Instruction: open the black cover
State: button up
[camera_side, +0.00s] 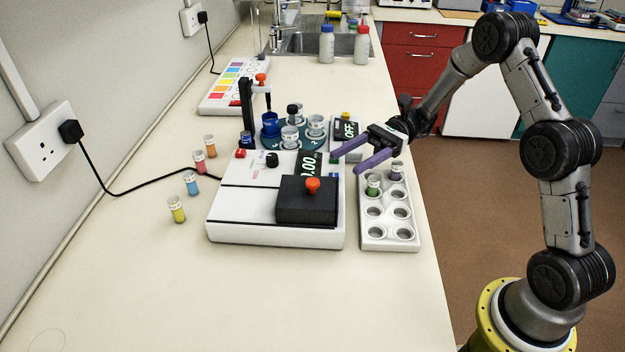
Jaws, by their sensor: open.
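The black cover (306,207) is a dark box-shaped lid with an orange-red knob (312,184) on top. It sits at the front right of the white instrument (262,232) and looks shut; what is under it is hidden. A display on the instrument behind the cover reads what looks like 0.00, partly hidden. My gripper (346,161) has two purple fingers and is open and empty. It is above and behind the cover to the right, near the back end of the white vial rack, apart from the knob.
A dark teal carousel (270,142) with cups stands behind the instrument. The front bench is clear.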

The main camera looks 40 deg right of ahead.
aim_at(312, 181)
jog(key=a, duration=1)
jog(key=shift+a, duration=0.25)
jog(key=shift+c, duration=0.4)
grip_shut()
dwell(0.6)
